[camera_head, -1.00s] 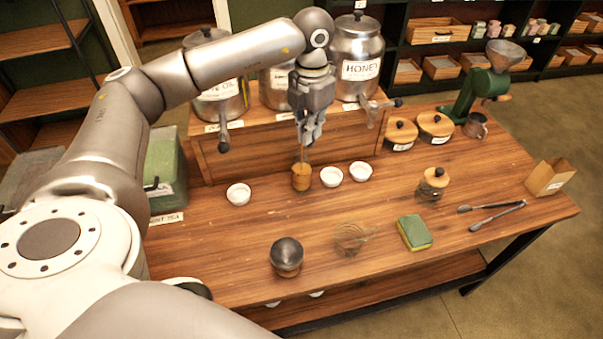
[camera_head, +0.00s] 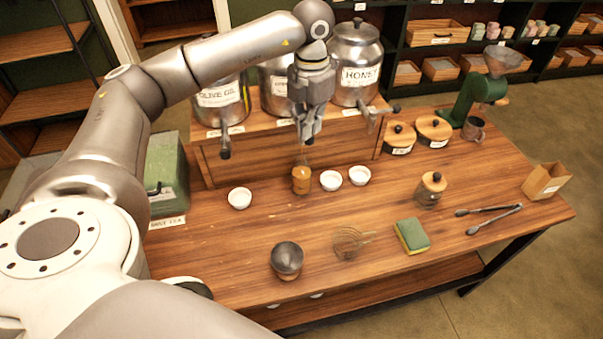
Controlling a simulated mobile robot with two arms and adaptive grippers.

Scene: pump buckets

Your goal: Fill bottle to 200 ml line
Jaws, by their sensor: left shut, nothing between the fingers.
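A small bottle (camera_head: 301,182) with amber contents stands upright on the table, below the middle metal dispenser (camera_head: 277,85). Its upper part looks clear and faint. Any 200 ml line is too small to read. My left gripper (camera_head: 305,138) points down just above the bottle, in front of the middle dispenser. Its fingers are together and hold nothing. It hides the middle dispenser's tap and part of its label. The "OLIVE OIL" dispenser (camera_head: 222,98) is to the left and the "HONEY" dispenser (camera_head: 358,60) to the right. My right gripper is not in view.
White bowls (camera_head: 331,180) stand beside the bottle. A green grinder (camera_head: 480,95) stands at the back right.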

